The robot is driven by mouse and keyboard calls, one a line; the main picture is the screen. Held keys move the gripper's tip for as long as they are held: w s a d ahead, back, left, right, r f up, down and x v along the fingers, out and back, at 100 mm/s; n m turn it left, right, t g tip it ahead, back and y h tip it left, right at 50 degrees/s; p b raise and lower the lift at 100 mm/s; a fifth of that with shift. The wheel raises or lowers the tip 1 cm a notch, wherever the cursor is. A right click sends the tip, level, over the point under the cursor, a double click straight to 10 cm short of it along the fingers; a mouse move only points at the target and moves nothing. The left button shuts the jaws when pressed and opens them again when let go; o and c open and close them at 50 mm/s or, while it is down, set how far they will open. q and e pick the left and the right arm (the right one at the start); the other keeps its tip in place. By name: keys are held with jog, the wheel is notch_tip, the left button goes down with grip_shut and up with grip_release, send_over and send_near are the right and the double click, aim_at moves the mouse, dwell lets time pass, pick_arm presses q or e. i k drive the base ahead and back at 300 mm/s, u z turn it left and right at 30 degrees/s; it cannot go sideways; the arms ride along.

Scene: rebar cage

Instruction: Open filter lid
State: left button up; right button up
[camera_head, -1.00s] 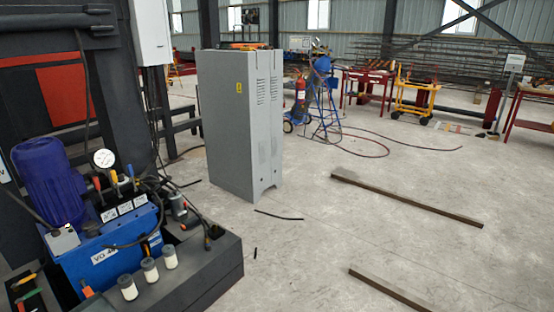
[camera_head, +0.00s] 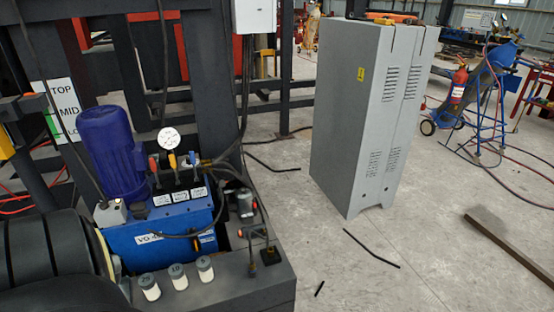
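The hydraulic unit has a blue tank (camera_head: 165,238) with a blue motor (camera_head: 112,155) and a white round gauge (camera_head: 168,138). In front of it, on a dark base, stand three small white cylinders with dark numbered tops: 25 (camera_head: 149,288), 10 (camera_head: 178,277) and 5 (camera_head: 205,270). They look like filter cups or their caps, and all three are upright. I cannot tell which part is the filter lid. Neither of my grippers is in view.
A tall grey cabinet (camera_head: 350,120) stands on the floor right of the unit. Black cable pieces (camera_head: 370,248) lie nearby, and a steel bar (camera_head: 515,245) lies at right. A large dark ribbed round shape, unidentified, fills the lower left. Floor between unit and cabinet is mostly clear.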

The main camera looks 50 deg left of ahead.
aim_at(244, 196)
jog(key=i, duration=2.45)
jog(key=u, duration=3.25)
